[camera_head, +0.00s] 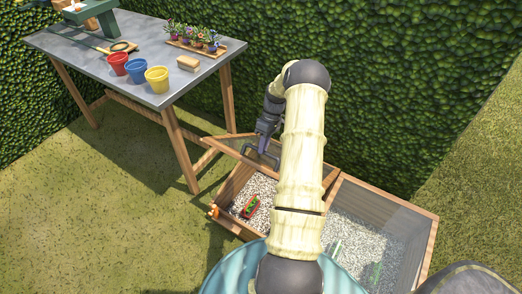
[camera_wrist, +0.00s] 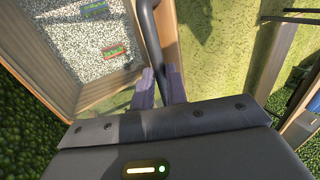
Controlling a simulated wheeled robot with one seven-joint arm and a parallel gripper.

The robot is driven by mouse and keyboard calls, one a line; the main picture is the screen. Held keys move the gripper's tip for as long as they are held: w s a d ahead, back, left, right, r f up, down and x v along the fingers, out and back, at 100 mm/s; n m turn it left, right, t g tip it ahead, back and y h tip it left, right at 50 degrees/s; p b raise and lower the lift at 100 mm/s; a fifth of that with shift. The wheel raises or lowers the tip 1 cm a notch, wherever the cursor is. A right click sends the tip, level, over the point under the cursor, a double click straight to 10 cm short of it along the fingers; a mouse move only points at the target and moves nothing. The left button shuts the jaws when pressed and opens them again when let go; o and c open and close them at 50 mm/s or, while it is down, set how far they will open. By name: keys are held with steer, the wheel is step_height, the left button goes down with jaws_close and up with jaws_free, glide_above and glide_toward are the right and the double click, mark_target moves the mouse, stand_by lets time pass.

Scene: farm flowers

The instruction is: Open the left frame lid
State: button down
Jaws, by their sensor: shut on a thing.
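The left frame lid (camera_head: 226,147), a wood-edged clear panel, stands raised at the back of the left compartment in the head view. The compartment's gravel shows open below it. My gripper (camera_head: 262,148) is at the lid's dark handle. In the wrist view, my gripper (camera_wrist: 161,88) is shut on this handle (camera_wrist: 149,38), a dark bar passing between the fingers. My arm hides part of the lid and the compartment in the head view.
A red and green object (camera_head: 251,207) lies on the left compartment's gravel. The right compartment (camera_head: 432,240) is covered by its clear lid. A table (camera_head: 95,68) with red, blue and yellow pots stands at left. A hedge (camera_head: 400,80) runs behind.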

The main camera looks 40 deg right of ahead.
steer(key=shift+d+f, duration=0.35)
steer(key=shift+d, duration=0.35)
steer(key=c, duration=1.7)
jaws_free()
steer(key=o, duration=0.3)
steer(key=shift+w+d+f, duration=0.15)
steer(key=shift+w+f, duration=0.05)
steer(key=shift+a+r, duration=0.15)
steer(key=shift+a, duration=0.05)
steer(key=p+v, duration=0.1)
steer(key=v, duration=1.6)
steer(key=shift+a+r, duration=0.2)
steer(key=shift+r, duration=0.05)
steer(key=shift+w, duration=0.1)
